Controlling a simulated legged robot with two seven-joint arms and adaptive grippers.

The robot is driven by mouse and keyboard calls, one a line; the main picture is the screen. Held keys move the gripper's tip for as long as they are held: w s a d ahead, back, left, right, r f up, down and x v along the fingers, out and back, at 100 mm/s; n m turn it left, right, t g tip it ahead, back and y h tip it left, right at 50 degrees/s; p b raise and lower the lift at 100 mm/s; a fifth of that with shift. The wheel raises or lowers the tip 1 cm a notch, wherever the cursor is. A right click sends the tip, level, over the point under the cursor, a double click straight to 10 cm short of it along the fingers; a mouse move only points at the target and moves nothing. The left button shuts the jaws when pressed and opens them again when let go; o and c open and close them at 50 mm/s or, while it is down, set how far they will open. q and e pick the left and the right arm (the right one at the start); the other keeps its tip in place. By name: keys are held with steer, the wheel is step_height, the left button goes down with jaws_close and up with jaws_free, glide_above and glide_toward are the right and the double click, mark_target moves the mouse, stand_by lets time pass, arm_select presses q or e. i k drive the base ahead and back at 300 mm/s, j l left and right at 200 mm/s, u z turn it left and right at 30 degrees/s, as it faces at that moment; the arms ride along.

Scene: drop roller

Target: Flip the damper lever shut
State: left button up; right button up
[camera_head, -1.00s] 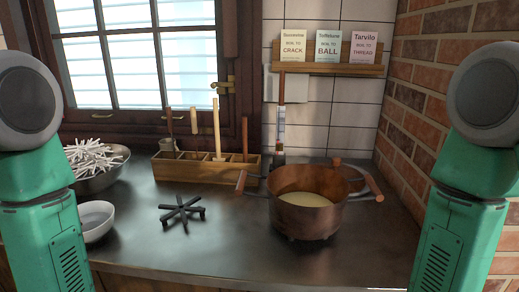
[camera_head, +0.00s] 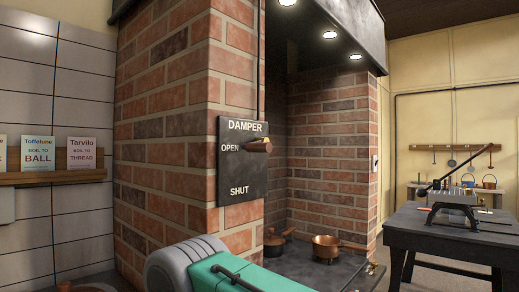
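The damper plate (camera_head: 236,172) is a dark panel on the brick pillar, marked DAMPER at the top, OPEN at mid-height and SHUT below. Its lever (camera_head: 260,146) has a wooden knob and sticks out at the level of the OPEN mark. A green and grey part of my own arm shows at the bottom, below the plate and apart from the lever. Neither gripper's fingers are in the picture.
The brick pillar (camera_head: 165,110) stands beside a hearth recess with copper pans (camera_head: 326,247) on its dark top. A card shelf (camera_head: 60,176) is on the left wall. A dark table (camera_head: 440,238) with a lever device (camera_head: 455,190) stands at right, with open floor near it.

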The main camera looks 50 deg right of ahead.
mark_target(261, 144)
steer(key=z, duration=1.55)
